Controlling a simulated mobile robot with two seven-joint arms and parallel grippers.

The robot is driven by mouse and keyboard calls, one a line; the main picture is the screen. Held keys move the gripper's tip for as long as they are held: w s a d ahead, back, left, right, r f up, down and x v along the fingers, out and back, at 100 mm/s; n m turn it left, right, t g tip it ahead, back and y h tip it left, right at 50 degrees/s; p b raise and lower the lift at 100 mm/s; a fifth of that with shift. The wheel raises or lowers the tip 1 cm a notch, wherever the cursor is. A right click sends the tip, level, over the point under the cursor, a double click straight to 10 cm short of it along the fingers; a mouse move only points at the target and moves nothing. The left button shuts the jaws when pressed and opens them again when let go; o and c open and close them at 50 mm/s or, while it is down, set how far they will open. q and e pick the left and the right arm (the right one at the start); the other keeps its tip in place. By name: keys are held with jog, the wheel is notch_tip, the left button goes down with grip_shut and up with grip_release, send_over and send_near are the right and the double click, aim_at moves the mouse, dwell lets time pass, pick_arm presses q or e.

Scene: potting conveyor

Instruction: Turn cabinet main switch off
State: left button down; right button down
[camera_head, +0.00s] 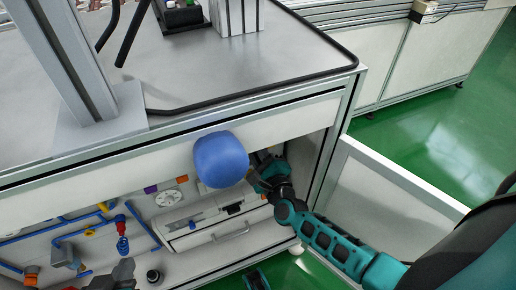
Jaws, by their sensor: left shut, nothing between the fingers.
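The cabinet (105,165) is open at the front below the table top. I cannot pick out its main switch for sure. A white box (205,218) with a small blue part and a black part sits inside it. My right arm comes in from the right, and its gripper (263,164) is inside the opening at the right. A blue rounded thing (220,160) partly hides that gripper, so its fingers do not show clearly.
Blue pipes (85,218), a red fitting with a blue coil (121,232) and a round gauge (168,198) fill the cabinet's left part. An open white door (375,190) stands at the right, beside my right arm. Green floor (460,130) is free beyond it.

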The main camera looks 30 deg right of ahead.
jog(key=shift+a+f+n+p, duration=0.15)
jog(key=shift+n+p, duration=0.1)
jog(key=shift+n, duration=1)
jog(key=shift+f+n+p, duration=0.2)
jog(key=shift+n, duration=1)
jog(key=shift+a+f+n+p, duration=0.15)
jog(key=shift+n+p, duration=0.1)
jog(key=shift+n, duration=1)
jog(key=shift+d, duration=0.1)
jog(key=c, duration=1.1)
grip_release()
jog(key=shift+s, duration=0.1)
